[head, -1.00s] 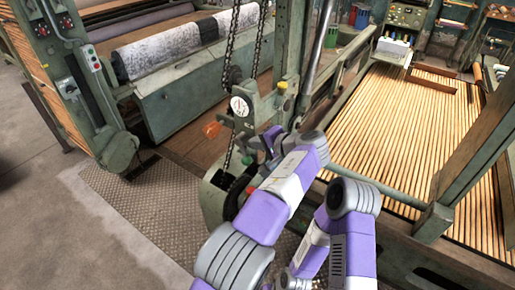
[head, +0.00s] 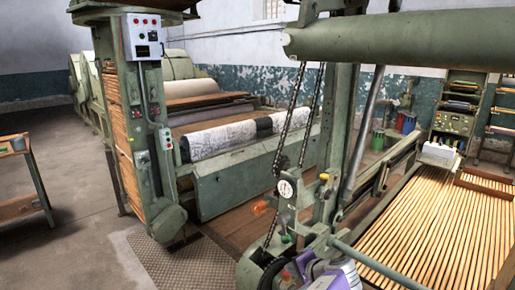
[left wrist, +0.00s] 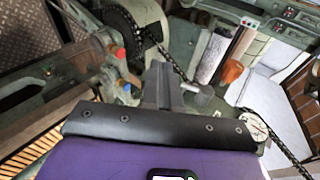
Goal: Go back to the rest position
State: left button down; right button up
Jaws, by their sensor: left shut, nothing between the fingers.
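My left gripper (head: 312,252) is low in the head view, with its purple and grey wrist at the bottom edge. It is beside the green machine post, below the round dial gauge (head: 286,189). In the left wrist view the fingers of my left gripper (left wrist: 163,82) are together with nothing between them. Small red and blue knobs show left of the fingers, and an orange handle (left wrist: 231,71) shows to the right. I cannot tell if the gripper touches the machine. My right gripper is not in view.
A chain (head: 296,120) hangs by the post, with an orange knob (head: 259,207) near it. A green roller (head: 400,40) spans the upper right. Wooden slats (head: 450,230) fill the lower right. Bare concrete floor (head: 70,250) lies left, with a side table (head: 22,205).

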pick_arm(q)
jog(key=s+a+f+n+g+h, duration=0.15)
jog(key=a+f, duration=0.25)
jog(key=f, duration=0.5)
jog(key=s+a+f+g+h, duration=0.1)
jog(key=s+a+f+g, duration=0.25)
jog(key=f, duration=0.45)
jog(key=s+a+f+n+g+h, duration=0.15)
jog(key=a+f, duration=0.25)
jog(key=f, duration=0.5)
jog(key=s+a+f+n+g+h, duration=0.3)
jog(key=s+a+f+n+h, duration=0.15)
jog(key=s+f, duration=0.65)
jog(key=s+a+n, duration=0.2)
jog(key=s+n, duration=0.1)
jog(key=s, duration=0.4)
jog(key=s+a+r+n+t+h, duration=0.1)
jog(key=s+a+n, duration=0.1)
jog(key=s, duration=0.6)
jog(key=shift+s+n, duration=0.25)
jog(key=shift+n, duration=0.4)
